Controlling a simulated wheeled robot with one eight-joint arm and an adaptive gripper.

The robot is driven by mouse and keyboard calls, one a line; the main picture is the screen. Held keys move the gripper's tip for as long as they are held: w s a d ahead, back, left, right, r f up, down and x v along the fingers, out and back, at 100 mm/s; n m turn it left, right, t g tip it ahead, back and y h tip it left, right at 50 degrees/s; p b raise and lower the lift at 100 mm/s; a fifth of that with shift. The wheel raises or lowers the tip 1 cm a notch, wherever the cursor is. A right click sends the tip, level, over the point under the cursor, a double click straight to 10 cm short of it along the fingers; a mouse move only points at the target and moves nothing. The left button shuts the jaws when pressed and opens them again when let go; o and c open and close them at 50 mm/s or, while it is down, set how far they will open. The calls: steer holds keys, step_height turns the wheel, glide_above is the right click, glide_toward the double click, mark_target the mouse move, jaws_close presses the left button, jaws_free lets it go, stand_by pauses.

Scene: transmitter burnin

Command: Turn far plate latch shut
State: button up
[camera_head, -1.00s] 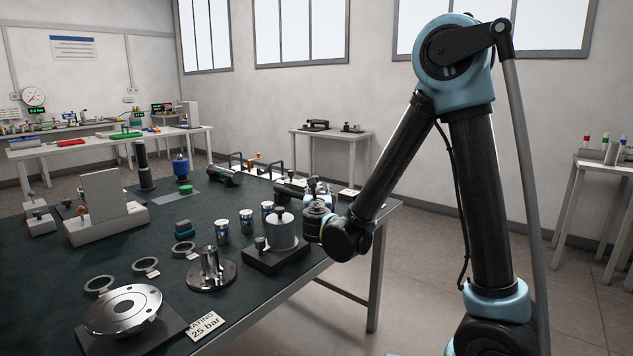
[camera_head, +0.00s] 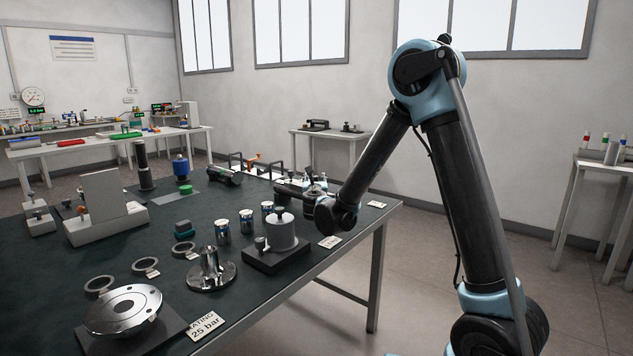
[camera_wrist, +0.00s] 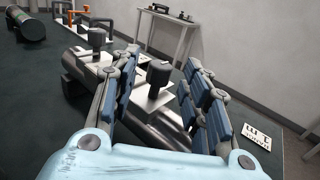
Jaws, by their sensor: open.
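A grey metal body with pale plates (camera_wrist: 151,97) lies on the dark bench in the wrist view. A black latch knob (camera_wrist: 159,73) stands on a short post on the closer plate, between my fingers. A second black knob (camera_wrist: 96,38) stands on the plate further left. I cannot tell which the task calls far. My gripper (camera_wrist: 162,58) is open, with its blue-padded fingers on either side of the closer knob; contact is not clear. In the head view my gripper (camera_head: 314,188) is at the bench's far right, and the arm partly hides the body.
A grey cylinder on a black base (camera_head: 282,232) and several small cans stand closer on the bench. A dark cylinder (camera_wrist: 27,23) and an orange-handled fixture (camera_wrist: 74,17) lie beyond at left. A white label card (camera_wrist: 258,135) lies at right, near the bench edge.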

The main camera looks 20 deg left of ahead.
mark_target(315, 179)
steer(key=shift+x, duration=1.75)
steer(key=shift+c, duration=0.6)
